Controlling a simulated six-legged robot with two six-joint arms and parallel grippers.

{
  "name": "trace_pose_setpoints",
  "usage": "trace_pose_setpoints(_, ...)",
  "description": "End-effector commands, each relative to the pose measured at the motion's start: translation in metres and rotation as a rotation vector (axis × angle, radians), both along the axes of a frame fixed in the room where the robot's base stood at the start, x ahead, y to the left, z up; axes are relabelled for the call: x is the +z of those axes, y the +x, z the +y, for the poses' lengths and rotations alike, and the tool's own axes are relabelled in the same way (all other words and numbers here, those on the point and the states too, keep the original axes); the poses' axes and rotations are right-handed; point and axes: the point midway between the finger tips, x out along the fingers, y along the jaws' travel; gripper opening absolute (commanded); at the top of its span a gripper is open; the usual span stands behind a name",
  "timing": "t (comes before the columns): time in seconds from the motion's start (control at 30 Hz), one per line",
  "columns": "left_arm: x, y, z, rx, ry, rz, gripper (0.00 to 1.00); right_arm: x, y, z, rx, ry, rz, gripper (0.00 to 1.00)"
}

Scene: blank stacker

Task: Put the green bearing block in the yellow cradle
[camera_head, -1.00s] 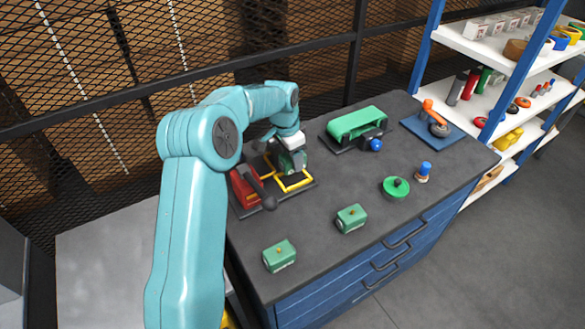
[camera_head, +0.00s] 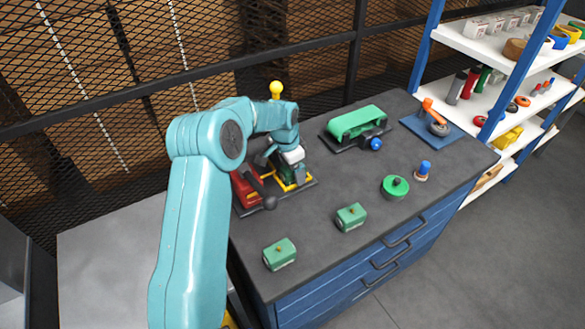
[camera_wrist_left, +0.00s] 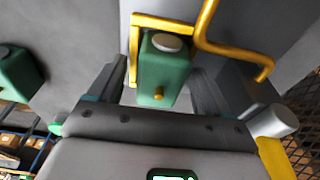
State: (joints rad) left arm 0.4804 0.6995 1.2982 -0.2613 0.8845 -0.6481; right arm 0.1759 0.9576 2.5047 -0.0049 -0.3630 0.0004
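A green bearing block (camera_head: 288,174) sits low inside the yellow cradle (camera_head: 306,184) on a dark base at the back left of the bench. In the left wrist view the block (camera_wrist_left: 165,72) has a pale round disc on top, and yellow bars (camera_wrist_left: 163,22) run along it. My left gripper (camera_head: 286,170) is down at the cradle, with one finger on each side of the block. In the left wrist view the fingers (camera_wrist_left: 160,92) stand apart from it, with small gaps visible. My arm partly hides the cradle. My right gripper is not in view.
A red fixture (camera_head: 245,190) with a dark ball-ended lever adjoins the cradle. A yellow knob (camera_head: 276,88) rises behind my arm. Two other green blocks (camera_head: 351,217) (camera_head: 279,254) lie near the front edge. A green belt unit (camera_head: 357,121) and green disc (camera_head: 395,187) stand right.

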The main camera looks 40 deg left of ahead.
Motion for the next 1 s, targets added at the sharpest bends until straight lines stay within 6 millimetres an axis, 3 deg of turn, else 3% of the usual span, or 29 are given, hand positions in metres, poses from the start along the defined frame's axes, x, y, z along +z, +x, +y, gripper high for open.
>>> trace_pose_setpoints(0.27,0.007,0.0,0.0,0.0,0.001,-0.001,0.79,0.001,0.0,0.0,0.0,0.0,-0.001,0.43)
trace_pose_setpoints(0.7,0.099,-0.013,0.004,-0.001,0.001,-0.003,0.79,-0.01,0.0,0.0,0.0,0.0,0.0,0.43)
trace_pose_setpoints(0.83,0.115,-0.016,0.005,-0.001,0.001,-0.002,0.79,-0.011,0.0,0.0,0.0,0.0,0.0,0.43)
trace_pose_setpoints(1.0,0.122,-0.017,0.005,0.0,0.0,0.0,0.79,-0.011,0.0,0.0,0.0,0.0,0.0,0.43)
